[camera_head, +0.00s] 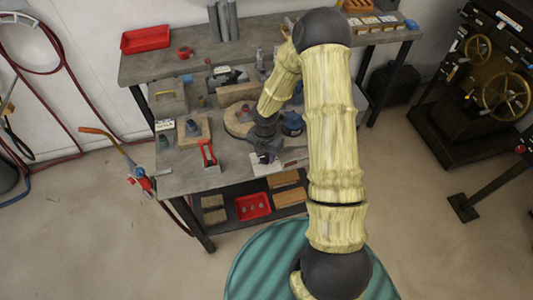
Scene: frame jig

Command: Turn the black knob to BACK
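My gripper (265,153) is dark and points down over the front part of the grey workbench (182,182). It is small and dark here, and I cannot tell whether its fingers are open or shut. A pale plate (292,158) lies just under and to the right of it, at the bench's front edge. I cannot make out the black knob or a BACK mark; the gripper and arm cover part of this area. A dark round thing with blue (292,124) stands right behind the gripper; I cannot tell what it is.
A red stand (207,154) is left of my gripper. A wooden block with a blue-grey piece (193,131) and a round wooden disc (237,121) are near. A red tray (145,39) sits at the back left. The lower shelf holds a red bin (252,206) and wooden blocks.

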